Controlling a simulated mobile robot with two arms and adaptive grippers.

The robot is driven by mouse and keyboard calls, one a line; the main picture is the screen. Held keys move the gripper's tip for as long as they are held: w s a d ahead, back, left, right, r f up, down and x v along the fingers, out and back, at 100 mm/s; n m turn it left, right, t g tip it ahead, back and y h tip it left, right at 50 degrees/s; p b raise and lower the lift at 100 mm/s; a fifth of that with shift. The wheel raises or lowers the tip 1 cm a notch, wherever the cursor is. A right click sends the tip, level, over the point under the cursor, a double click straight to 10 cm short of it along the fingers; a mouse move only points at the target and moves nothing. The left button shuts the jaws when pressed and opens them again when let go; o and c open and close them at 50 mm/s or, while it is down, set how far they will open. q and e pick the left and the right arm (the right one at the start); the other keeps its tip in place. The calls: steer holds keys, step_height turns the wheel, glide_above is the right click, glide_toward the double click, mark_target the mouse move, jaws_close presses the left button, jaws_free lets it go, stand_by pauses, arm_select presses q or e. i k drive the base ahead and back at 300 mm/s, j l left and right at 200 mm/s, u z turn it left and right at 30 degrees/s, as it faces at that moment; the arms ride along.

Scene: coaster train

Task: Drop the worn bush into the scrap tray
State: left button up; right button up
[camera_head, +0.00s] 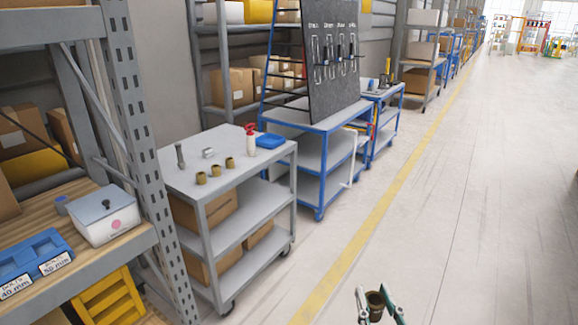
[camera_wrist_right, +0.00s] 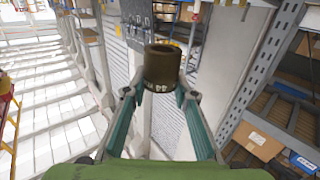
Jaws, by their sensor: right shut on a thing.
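My right gripper (camera_head: 377,296) is low in the head view, over the floor right of the yellow line. It is shut on a dark brown bush (camera_head: 375,307), a short hollow cylinder. The right wrist view shows the bush (camera_wrist_right: 162,66) upright between the fingertips (camera_wrist_right: 160,93), with its open top visible. A small blue tray (camera_head: 270,141) sits on the grey cart's top; I cannot tell whether it is the scrap tray. Several similar brass bushes (camera_head: 201,178) stand on the cart. My left gripper is not in view.
The grey cart (camera_head: 235,175) also holds a red-and-white bottle (camera_head: 250,140) and a dark upright rod (camera_head: 180,156). At left, a rack shelf bears a white lidded box (camera_head: 106,217) and blue labelled bins (camera_head: 35,257). The floor (camera_head: 450,220) right of the cart is clear.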

mark_target(270, 141)
steer(key=i+u, duration=0.1)
steer(key=i, duration=0.45)
steer(key=i+l, duration=0.1)
steer(key=i, duration=0.5)
steer(key=i+u, duration=0.15)
steer(key=i, duration=0.4)
steer(key=i+l+u, duration=0.1)
steer(key=i, duration=0.5)
steer(key=i+l+u, duration=0.1)
steer(key=i+l, duration=0.15)
steer(key=i, duration=0.3)
